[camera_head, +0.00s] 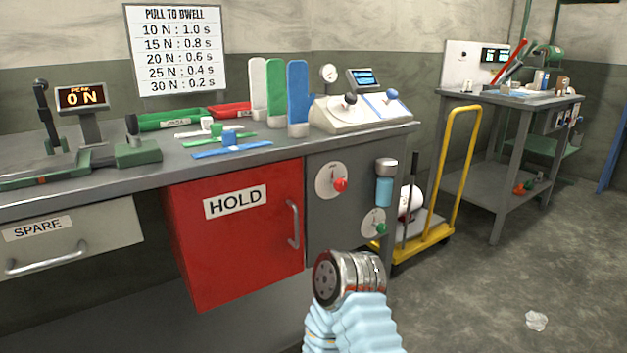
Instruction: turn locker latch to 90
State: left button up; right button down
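The red locker door (240,250) with a HOLD label stands shut under the bench, with a grey bar handle (293,224) at its right side. On the grey panel to its right is a white dial with a red knob (340,185). Lower right is another white dial with a green knob (381,228). I cannot tell which knob is the locker latch, and the dial markings are too small to read. One of my arms, in a light blue ribbed sleeve with a metal joint, rises at the bottom centre, in front of the panel's lower part. No gripper fingers show.
A bottle (384,185) is mounted right of the red knob. A yellow trolley (462,170) stands right of the panel. Floor at the right is mostly clear, with a crumpled white scrap (536,320).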

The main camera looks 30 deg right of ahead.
aim_at(340, 185)
jog(key=z, duration=1.3)
